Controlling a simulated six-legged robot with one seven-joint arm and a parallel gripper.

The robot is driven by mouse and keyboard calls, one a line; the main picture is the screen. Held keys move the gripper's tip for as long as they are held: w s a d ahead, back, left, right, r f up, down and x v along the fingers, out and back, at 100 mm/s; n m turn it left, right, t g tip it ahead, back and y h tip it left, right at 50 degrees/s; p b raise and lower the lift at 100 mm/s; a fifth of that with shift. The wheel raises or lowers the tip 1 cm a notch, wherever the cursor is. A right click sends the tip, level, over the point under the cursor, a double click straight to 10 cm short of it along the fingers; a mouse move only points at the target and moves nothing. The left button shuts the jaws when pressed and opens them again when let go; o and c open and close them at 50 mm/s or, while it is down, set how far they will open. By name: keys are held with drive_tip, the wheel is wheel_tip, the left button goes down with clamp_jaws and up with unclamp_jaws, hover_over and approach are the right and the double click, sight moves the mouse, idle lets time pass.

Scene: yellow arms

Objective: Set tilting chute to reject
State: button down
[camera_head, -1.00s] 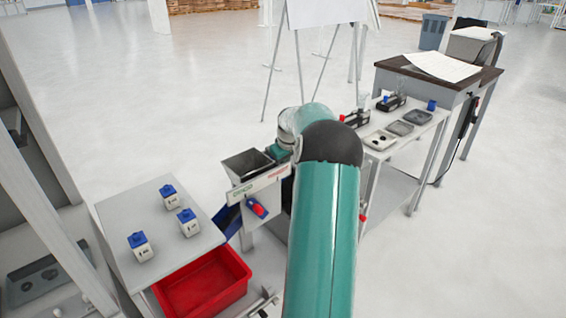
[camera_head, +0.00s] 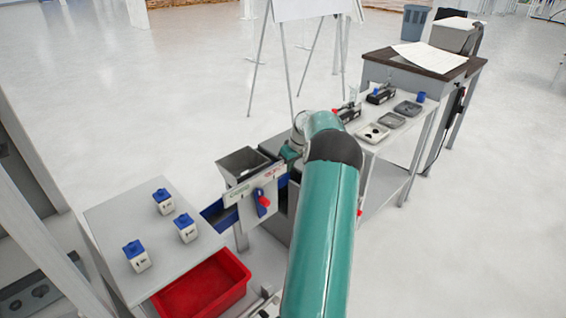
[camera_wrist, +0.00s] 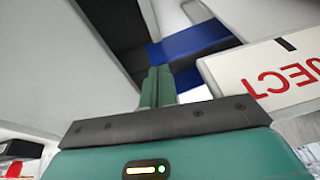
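The tilting chute stands in the middle of the head view, with a grey hopper (camera_head: 243,163) above a white front panel (camera_head: 246,210). Its blue trough (camera_head: 217,214) shows on both sides of the panel. A red and blue handle (camera_head: 263,203) sits on the front. The sign strip (camera_head: 238,194) has green lettering left and red lettering right. In the wrist view, my gripper (camera_wrist: 157,72) has its fingers together, nothing visible between them. They point towards the blue trough (camera_wrist: 195,43), beside the upside-down REJECT sign (camera_wrist: 285,75); contact is unclear. My arm partly hides the gripper in the head view.
A grey table (camera_head: 150,215) with three blue-capped white bottles stands left, above a red bin (camera_head: 203,287). A bench (camera_head: 405,125) with trays and a dark-topped desk (camera_head: 425,64) stand right. An easel (camera_head: 300,40) is behind; open floor lies around it.

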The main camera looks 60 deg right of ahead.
drive_tip(key=shift+s+d+f, duration=0.2)
drive_tip(key=shift+d+f, duration=0.2)
drive_tip(key=shift+f, duration=0.35)
drive_tip(key=shift+s+d+f, duration=0.2)
drive_tip(key=shift+d+f, duration=0.2)
drive_tip(key=shift+f, duration=0.35)
drive_tip(key=shift+s+d+f, duration=0.2)
drive_tip(key=shift+d+f, duration=0.2)
drive_tip(key=shift+f, duration=0.35)
